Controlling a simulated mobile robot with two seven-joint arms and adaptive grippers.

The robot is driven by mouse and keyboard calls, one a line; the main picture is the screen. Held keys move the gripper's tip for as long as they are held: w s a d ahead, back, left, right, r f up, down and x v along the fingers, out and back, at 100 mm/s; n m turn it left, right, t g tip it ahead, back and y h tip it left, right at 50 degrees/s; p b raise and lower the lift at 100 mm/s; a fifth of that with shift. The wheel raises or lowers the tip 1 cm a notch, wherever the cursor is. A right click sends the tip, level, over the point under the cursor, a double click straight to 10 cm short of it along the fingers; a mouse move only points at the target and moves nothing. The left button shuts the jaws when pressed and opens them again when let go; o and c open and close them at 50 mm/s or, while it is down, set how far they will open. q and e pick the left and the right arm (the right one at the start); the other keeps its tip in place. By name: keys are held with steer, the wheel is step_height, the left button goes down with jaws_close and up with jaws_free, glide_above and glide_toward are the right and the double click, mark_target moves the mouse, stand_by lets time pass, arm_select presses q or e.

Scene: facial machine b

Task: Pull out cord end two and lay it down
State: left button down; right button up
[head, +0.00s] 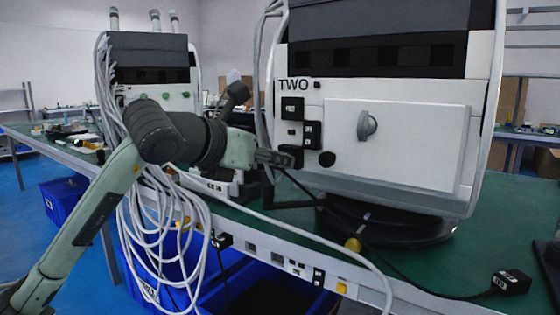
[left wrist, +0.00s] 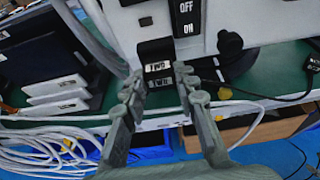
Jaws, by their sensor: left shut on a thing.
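The machine marked TWO (head: 380,130) stands on the green table. A black plug, the cord end (head: 291,153), sits at the lower left of its front panel, under the black switches. My left gripper (head: 272,158) reaches it from the left and is shut on it. In the left wrist view the labelled black plug (left wrist: 158,82) lies between my fingertips (left wrist: 160,84), right below the panel's black socket block. I cannot tell how deep it sits in the socket. My right gripper is not in view.
Another labelled black plug (head: 511,282) lies on the table's front right on a black cord. White cable loops (head: 150,240) hang over the front edge at left. A power strip (head: 290,262) runs along that edge.

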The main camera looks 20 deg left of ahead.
arm_select(q)
steer(key=s+a+b, duration=0.2)
steer(key=s, duration=0.3)
steer(key=shift+s, duration=0.35)
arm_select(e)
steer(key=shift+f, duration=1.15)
arm_select(q)
steer(key=d+f+m+g+h+p, duration=0.1)
steer(key=d+f+m+h+p, duration=0.3)
steer(key=f, duration=0.7)
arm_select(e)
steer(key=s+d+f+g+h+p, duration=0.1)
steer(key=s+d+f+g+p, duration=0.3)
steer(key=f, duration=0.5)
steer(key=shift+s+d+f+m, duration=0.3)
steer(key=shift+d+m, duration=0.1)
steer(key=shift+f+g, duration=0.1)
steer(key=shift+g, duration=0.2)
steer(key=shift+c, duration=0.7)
arm_select(q)
steer(key=s+a+f+n+y, duration=0.2)
steer(key=s+a+f, duration=0.2)
steer(key=f, duration=0.5)
steer(key=shift+s+a+f, duration=0.2)
steer(key=shift+s+f, duration=0.05)
steer(key=shift+s, duration=0.6)
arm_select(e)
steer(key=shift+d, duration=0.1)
